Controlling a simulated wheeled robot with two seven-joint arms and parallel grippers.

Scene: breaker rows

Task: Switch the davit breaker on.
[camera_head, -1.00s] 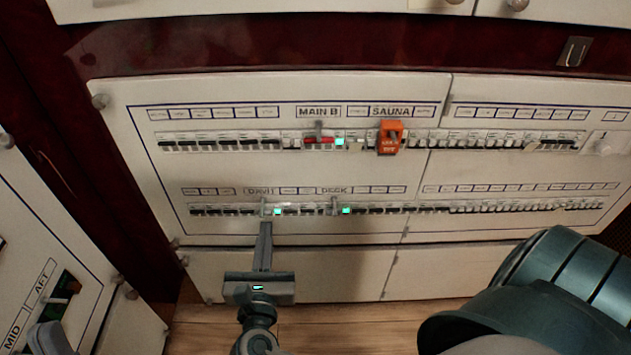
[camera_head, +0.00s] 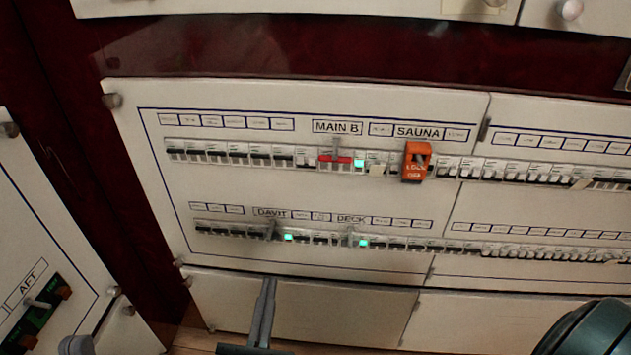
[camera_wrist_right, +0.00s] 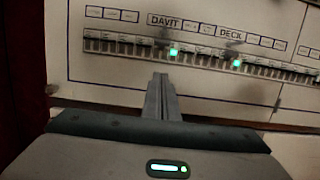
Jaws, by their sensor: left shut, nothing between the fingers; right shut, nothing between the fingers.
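The davit breaker (camera_head: 271,230) sits in the lower row under the DAVIT label, with a grey lever and a lit green lamp (camera_head: 288,237) beside it. Its lever looks raised, like the deck one; it also shows in the right wrist view (camera_wrist_right: 166,46). My right gripper (camera_head: 268,284) is shut and empty, below the davit breaker and apart from it. Its closed fingers (camera_wrist_right: 160,80) point up toward the row in the wrist view.
The deck breaker (camera_head: 350,236) with a lit lamp is to the right in the same row. Above are the red main B breaker (camera_head: 336,160) and an orange lockout (camera_head: 417,161) at SAUNA. A side panel (camera_head: 40,295) with an AFT switch stands at left.

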